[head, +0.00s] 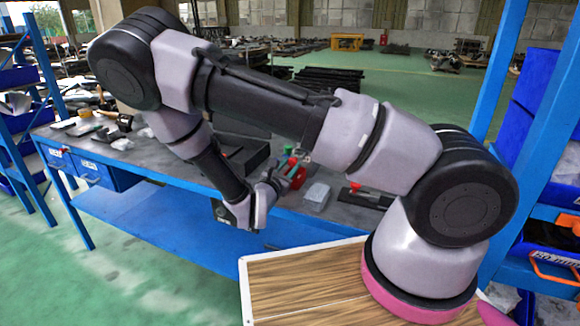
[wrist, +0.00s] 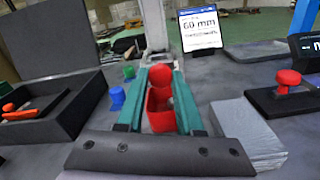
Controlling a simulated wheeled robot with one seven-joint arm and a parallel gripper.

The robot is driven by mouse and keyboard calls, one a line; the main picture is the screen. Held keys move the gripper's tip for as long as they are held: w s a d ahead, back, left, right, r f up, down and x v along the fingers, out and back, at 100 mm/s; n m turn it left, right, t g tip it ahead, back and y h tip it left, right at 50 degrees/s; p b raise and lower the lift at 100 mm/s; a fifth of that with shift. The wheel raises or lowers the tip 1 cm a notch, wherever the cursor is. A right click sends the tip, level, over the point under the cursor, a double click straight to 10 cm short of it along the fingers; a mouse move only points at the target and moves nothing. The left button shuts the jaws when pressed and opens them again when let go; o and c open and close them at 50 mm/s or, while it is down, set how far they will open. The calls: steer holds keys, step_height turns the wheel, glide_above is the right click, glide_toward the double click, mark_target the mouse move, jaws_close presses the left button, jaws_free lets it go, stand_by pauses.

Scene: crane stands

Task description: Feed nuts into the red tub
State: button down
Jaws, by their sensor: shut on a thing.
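In the wrist view my gripper (wrist: 161,72) has two teal fingers that are closed in on a red rounded piece (wrist: 160,78) at their tips. A red tub (wrist: 160,122) shows between the fingers, below that piece in the picture. I cannot tell whether the piece and the tub touch. In the head view my gripper (head: 294,172) is over the bench, with a small red part (head: 292,162) at its tips. The tub's inside is partly hidden by the fingers, and I cannot make out any nuts.
On the bench (head: 190,160) stand a black tray (wrist: 85,95), a blue piece (wrist: 117,97), a green piece (wrist: 128,72) and a display reading 60 mm (wrist: 200,30). At right are a grey block (wrist: 245,130) and a red knob (wrist: 288,78) on a black base.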

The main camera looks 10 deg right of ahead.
mark_target(296, 159)
stand_by(0.3)
steer(key=x, duration=0.4)
steer(key=shift+w+d, duration=0.15)
steer(key=shift+w, duration=0.1)
steer(key=c, duration=0.5)
jaws_free()
steer(key=shift+w, duration=0.1)
steer(key=shift+c, duration=0.2)
steer(key=v, duration=1.1)
steer(key=shift+d, duration=0.1)
